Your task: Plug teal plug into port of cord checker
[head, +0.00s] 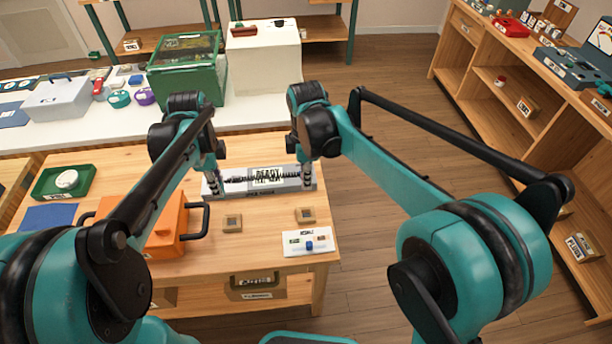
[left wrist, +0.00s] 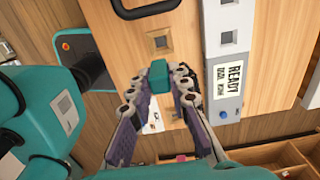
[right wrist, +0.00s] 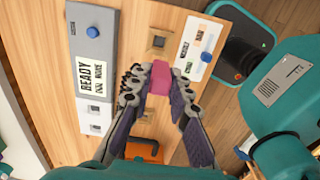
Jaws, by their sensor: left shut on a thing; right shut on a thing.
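The cord checker (head: 212,186) is a long grey box with a READY display, lying along the far part of the wooden table. In the left wrist view the checker (left wrist: 216,72) is right of my left gripper (left wrist: 159,78), which is shut on the small teal plug (left wrist: 158,70). A square port (left wrist: 228,37) shows on the checker's top; the plug is apart from it. My right gripper (right wrist: 155,82) is shut on a pink plug (right wrist: 160,77), right of the checker (right wrist: 104,50). A dark coiled cord (head: 240,179) runs between the grippers in the head view.
Two wooden blocks with square recesses (head: 232,223) (head: 305,215) sit nearer on the table. A white card with a blue knob (head: 308,244) lies at the front right. An orange case (head: 168,232) stands left. A green tray (head: 80,185) is further left.

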